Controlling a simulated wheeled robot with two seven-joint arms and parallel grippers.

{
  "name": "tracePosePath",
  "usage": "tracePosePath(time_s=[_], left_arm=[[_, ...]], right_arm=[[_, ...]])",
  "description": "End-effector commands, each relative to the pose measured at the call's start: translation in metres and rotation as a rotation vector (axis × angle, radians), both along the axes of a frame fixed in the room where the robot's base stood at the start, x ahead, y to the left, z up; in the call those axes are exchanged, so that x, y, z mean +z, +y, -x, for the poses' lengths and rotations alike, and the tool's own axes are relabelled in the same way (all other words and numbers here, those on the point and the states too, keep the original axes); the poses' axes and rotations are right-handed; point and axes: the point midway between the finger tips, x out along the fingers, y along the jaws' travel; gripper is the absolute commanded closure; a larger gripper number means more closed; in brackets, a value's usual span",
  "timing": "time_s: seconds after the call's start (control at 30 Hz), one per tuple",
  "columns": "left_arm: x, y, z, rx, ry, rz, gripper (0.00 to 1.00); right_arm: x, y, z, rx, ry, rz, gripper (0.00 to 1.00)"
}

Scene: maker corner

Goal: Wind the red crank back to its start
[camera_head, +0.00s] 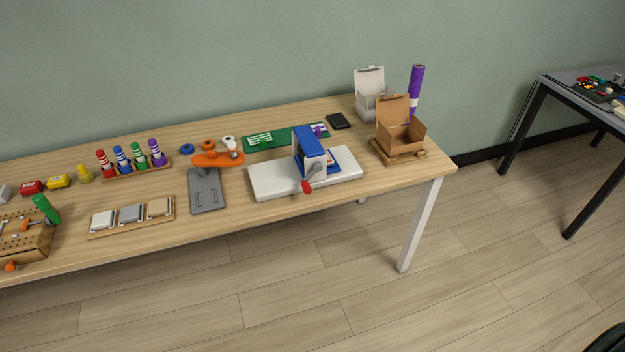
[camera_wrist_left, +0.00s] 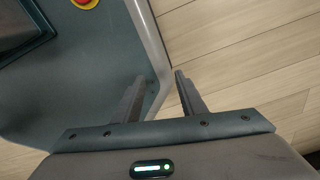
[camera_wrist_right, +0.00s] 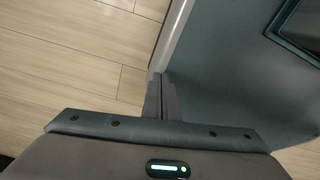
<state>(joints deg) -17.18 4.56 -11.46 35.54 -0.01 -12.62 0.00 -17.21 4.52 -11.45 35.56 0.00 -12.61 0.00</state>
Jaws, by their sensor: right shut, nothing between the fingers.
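The red crank handle (camera_head: 307,186) hangs at the front of a blue upright housing (camera_head: 308,150) on a white base plate (camera_head: 270,180). A grey crank arm (camera_head: 314,170) runs from the housing down to the red handle, which points down and slightly left. My left gripper (camera_wrist_left: 155,88) shows only in the left wrist view; its two fingers are apart with nothing between them. My right gripper (camera_wrist_right: 160,85) shows only in the right wrist view; its fingers are together and empty. Both are away from the crank, over the floor and my own base.
A cardboard box (camera_head: 400,135) and a white box (camera_head: 370,100) stand right of the crank. A green board (camera_head: 270,140) lies behind. The floor (camera_head: 300,285) before the table is clear.

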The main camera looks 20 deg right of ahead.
Motion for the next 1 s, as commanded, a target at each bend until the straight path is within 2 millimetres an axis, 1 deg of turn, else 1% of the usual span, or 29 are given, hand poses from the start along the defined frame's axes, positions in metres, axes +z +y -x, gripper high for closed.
tracePosePath(time_s=[0.43,0.47,0.5,0.53,0.57,0.6,0.67,0.77,0.87,0.9,0.97,1.0], left_arm=[[0.000,0.000,0.000,0.000,0.000,0.000,0.62],[0.000,0.001,0.000,0.000,0.001,-0.001,0.62],[0.000,0.003,0.001,0.000,0.000,-0.003,0.62],[0.000,0.004,0.001,0.000,0.000,-0.003,0.62],[-0.001,0.004,0.000,0.000,-0.001,-0.003,0.62],[-0.002,0.003,-0.001,0.000,-0.003,-0.002,0.62],[-0.003,0.001,-0.004,0.000,-0.007,0.000,0.62],[-0.007,-0.002,-0.014,0.001,-0.023,0.004,0.62],[-0.012,-0.007,-0.028,0.001,-0.046,0.011,0.62],[-0.014,-0.009,-0.035,0.002,-0.055,0.014,0.62],[-0.017,-0.013,-0.046,0.003,-0.074,0.019,0.62],[-0.019,-0.016,-0.055,0.003,-0.087,0.024,0.62]], right_arm=[[0.000,0.000,0.000,0.001,0.000,0.000,1.00],[0.000,-0.001,0.000,0.001,0.001,0.001,0.95],[0.000,-0.003,0.000,0.002,0.000,0.003,0.86],[0.000,-0.004,-0.002,0.002,-0.002,0.004,0.79],[-0.001,-0.003,-0.004,0.000,-0.006,0.003,0.71],[-0.001,-0.002,-0.009,-0.003,-0.014,0.002,0.62],[-0.001,0.000,-0.021,-0.010,-0.033,-0.003,0.61],[0.000,0.007,-0.057,-0.032,-0.090,-0.015,0.61],[0.006,0.016,-0.114,-0.065,-0.182,-0.034,0.61],[0.011,0.020,-0.141,-0.083,-0.227,-0.045,0.61],[0.023,0.027,-0.184,-0.110,-0.301,-0.063,0.61],[0.033,0.031,-0.214,-0.131,-0.354,-0.077,0.61]])
